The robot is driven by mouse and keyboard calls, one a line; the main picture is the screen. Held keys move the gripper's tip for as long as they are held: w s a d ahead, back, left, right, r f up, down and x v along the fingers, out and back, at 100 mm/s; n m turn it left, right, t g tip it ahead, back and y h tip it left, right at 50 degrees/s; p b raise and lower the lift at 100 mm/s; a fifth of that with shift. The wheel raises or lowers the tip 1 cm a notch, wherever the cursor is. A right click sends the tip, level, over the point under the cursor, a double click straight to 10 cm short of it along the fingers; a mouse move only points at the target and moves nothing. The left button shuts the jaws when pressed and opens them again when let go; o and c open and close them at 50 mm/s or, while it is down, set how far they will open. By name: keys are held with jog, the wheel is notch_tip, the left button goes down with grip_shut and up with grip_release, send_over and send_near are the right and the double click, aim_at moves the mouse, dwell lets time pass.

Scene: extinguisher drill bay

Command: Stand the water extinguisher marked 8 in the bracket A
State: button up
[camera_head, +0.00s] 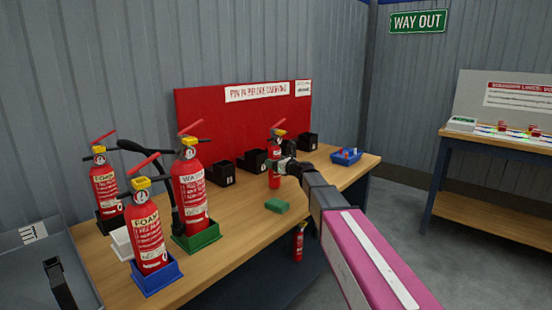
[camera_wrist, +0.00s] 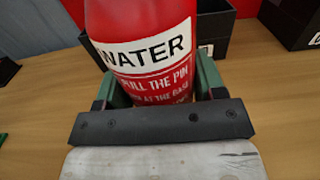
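A small red water extinguisher (camera_head: 274,176) is upright in front of the black brackets. In the wrist view the same extinguisher (camera_wrist: 143,75) shows a white WATER label; no number is readable on it. My gripper (camera_head: 284,164) has its green-padded fingers on both sides of the body, shut on it. I cannot tell whether its base touches the table. Several black brackets stand along the red board, including one at the left (camera_head: 220,173) and one just behind the extinguisher (camera_head: 252,161). Their letters are too small to read. In the wrist view a bracket (camera_wrist: 213,50) sits behind the extinguisher.
On the wooden bench, a larger water extinguisher (camera_head: 190,188) stands in a green tray (camera_head: 197,240). A foam extinguisher (camera_head: 148,235) stands in a blue tray (camera_head: 157,278). The front middle is mostly clear.

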aim_at(279, 149)
jog(key=shift+r, duration=0.6)
grip_shut()
jog(key=shift+r, duration=2.65)
